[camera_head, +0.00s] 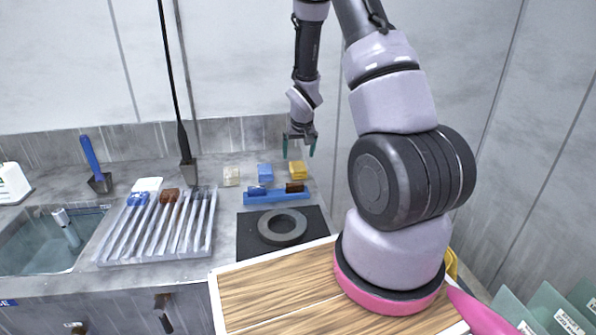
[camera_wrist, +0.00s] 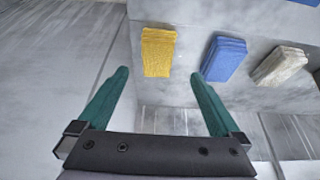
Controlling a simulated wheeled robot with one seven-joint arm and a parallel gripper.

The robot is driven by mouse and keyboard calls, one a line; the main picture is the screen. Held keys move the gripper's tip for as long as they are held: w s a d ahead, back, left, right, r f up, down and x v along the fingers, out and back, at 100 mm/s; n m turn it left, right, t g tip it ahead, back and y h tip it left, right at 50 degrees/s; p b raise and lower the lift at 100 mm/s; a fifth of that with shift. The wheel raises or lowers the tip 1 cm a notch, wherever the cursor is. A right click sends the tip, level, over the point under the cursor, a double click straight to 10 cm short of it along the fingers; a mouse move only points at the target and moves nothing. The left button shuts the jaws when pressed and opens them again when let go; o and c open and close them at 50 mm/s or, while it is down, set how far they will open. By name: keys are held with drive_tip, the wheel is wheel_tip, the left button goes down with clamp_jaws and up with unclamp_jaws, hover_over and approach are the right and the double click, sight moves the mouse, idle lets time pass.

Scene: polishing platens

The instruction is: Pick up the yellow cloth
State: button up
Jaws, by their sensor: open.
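The yellow cloth (camera_head: 297,169) is a small folded block on the grey counter near the back wall, at the right end of a row of cloths. It also shows in the wrist view (camera_wrist: 158,52), at the top between the two fingers and beyond their tips. My gripper (camera_head: 299,147) hangs just above the yellow cloth in the head view, apart from it. In the wrist view my gripper (camera_wrist: 160,82) shows two green fingers spread wide with nothing between them. Nothing hides the cloth in the wrist view.
A blue cloth (camera_head: 265,173) and a cream cloth (camera_head: 231,176) lie left of the yellow one. In front are a blue tray (camera_head: 277,197) with small blocks and a grey ring (camera_head: 282,227) on a dark mat. A ribbed rack (camera_head: 160,228) and a sink (camera_head: 45,240) are at left.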

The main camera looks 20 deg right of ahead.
sight(298, 166)
drive_tip(key=x, duration=0.8)
drive_tip(key=shift+d, duration=0.25)
drive_tip(key=c, duration=1.5)
wheel_tip(298, 166, up, 10)
